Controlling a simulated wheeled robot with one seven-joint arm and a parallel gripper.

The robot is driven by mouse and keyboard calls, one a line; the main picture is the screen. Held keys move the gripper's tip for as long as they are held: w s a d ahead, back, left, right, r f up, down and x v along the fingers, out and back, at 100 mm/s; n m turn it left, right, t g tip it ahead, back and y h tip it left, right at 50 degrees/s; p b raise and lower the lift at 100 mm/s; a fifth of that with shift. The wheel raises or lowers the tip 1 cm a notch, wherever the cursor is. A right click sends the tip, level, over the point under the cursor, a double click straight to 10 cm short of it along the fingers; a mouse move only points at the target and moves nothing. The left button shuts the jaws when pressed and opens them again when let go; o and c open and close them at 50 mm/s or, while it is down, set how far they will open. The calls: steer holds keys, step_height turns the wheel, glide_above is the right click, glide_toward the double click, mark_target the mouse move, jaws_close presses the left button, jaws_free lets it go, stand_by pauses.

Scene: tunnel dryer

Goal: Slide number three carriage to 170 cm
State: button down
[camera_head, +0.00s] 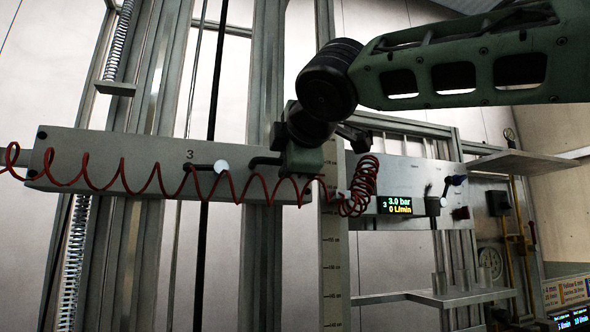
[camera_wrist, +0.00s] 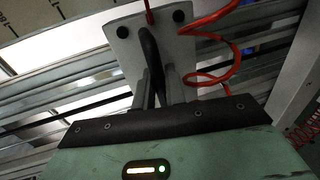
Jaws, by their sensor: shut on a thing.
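The number three carriage is a long pale grey plate (camera_head: 120,155) marked "3", spanning the left half of the head view. A black bar handle (camera_head: 264,162) stands out near its right end. My gripper (camera_head: 280,161) is at that handle. In the wrist view its two grey fingers (camera_wrist: 158,90) are closed around the black curved handle (camera_wrist: 149,50), in front of the grey plate (camera_wrist: 122,38) with black bolts. A vertical scale (camera_head: 334,255) with markings stands just right of the carriage. Its numbers are too small to read surely, and my gripper and arm hide part of it.
A red coiled hose (camera_head: 235,190) runs across the carriage. A display (camera_head: 396,205) reads 3, 3.0 bar and 0 L/min. Vertical metal rails (camera_head: 265,80) stand behind. A spring (camera_head: 75,250) hangs at left. A shelf (camera_head: 450,297) juts out at lower right.

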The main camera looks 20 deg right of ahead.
step_height(320, 180, up, 3)
steer(key=shift+r+p, duration=0.15)
steer(key=shift+p, duration=0.55)
steer(key=c, duration=1.6)
jaws_free()
steer(key=shift+o, duration=0.3)
steer(key=shift+f, duration=0.2)
steer(key=shift+s, duration=0.1)
steer(key=b+v, duration=0.7)
steer(key=v, duration=1)
